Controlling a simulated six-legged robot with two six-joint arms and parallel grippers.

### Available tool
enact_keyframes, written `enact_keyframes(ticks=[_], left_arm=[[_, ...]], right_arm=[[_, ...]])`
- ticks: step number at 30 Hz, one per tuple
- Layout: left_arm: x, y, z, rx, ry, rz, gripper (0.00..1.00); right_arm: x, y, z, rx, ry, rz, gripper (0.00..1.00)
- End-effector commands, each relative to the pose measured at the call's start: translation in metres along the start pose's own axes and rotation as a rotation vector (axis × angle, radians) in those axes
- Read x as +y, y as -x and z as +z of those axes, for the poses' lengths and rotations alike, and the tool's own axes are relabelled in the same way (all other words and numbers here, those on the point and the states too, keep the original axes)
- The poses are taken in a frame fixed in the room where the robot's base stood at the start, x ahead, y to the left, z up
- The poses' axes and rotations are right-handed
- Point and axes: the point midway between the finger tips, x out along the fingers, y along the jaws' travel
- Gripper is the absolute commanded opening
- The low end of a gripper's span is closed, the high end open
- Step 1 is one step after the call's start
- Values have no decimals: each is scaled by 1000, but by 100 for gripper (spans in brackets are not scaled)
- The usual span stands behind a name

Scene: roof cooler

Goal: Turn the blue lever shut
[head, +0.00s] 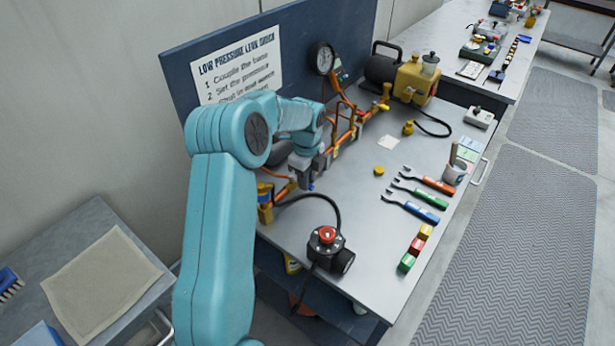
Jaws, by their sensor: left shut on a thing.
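My left arm comes in from the lower left, and its gripper (309,180) is down at the near end of the copper pipework (345,128) on the workbench. The gripper is shut on the blue lever (311,187), of which only a small blue bit shows below the fingers. The rest of the lever and its valve are hidden by the gripper, so I cannot tell the lever's angle. My right gripper is out of view.
A black pump with a red knob (327,236) and hose stands near the front edge. Open-ended wrenches (411,209), coloured blocks (407,262) and a grey cup (454,172) lie to the right. A pressure gauge (322,58) and yellow machine (415,82) stand behind. The bench middle is mostly clear.

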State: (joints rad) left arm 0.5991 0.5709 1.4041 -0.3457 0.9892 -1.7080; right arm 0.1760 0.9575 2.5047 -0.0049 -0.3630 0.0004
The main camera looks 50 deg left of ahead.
Motion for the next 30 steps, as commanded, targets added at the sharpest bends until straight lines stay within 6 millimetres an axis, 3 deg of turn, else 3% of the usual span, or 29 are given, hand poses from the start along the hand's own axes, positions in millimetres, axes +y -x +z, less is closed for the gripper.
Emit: enact_keyframes(ticks=[18,19,21,30], left_arm=[[3,-3,-3,7,-39,8,0],[3,-3,-3,7,-39,8,28],[3,-3,-3,6,-39,7,45],[2,0,-1,2,-36,3,45]], right_arm=[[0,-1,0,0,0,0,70],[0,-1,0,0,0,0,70],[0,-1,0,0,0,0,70],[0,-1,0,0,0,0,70]])
